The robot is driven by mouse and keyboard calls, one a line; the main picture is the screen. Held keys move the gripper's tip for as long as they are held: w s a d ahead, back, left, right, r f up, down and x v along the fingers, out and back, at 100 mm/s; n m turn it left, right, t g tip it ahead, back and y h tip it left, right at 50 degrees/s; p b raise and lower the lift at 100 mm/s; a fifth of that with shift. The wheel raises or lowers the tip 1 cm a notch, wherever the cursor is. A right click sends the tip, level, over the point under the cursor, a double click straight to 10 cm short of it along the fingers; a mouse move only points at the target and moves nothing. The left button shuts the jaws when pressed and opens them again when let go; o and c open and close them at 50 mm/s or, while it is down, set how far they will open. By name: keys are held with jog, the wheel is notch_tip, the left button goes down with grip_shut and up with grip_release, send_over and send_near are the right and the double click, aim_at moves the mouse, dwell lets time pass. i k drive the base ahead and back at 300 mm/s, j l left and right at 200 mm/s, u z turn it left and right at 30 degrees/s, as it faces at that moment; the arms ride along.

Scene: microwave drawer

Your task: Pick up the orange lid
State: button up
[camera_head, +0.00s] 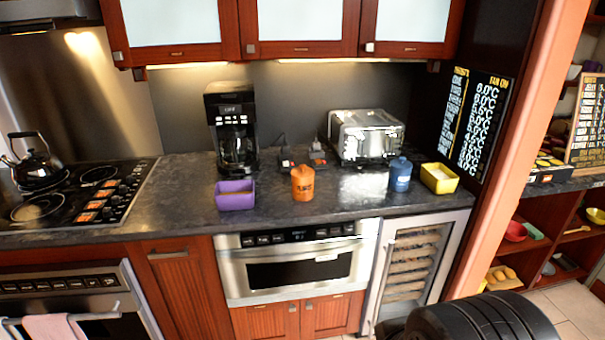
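An orange jar (302,186) with dark lettering stands upright on the dark countertop, near its front edge and above the microwave drawer. Its orange lid (302,170), with a small knob on top, sits on the jar. A dark ribbed part of my own arm shows at the bottom right, well away from the jar. My gripper's fingers are not in view.
A purple bowl (235,195) stands left of the jar; a blue jar (400,174) and yellow bowl (439,177) stand right. A coffee maker (233,130), toaster (366,137) and upper cabinets (300,49) are behind. The microwave drawer (296,265) is shut.

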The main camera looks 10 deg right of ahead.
aim_at(302, 171)
jog(key=i+l+u, duration=0.1)
jog(key=i+u, duration=0.15)
jog(key=i, duration=0.25)
jog(key=i+l+u, duration=0.3)
jog(key=i, duration=0.2)
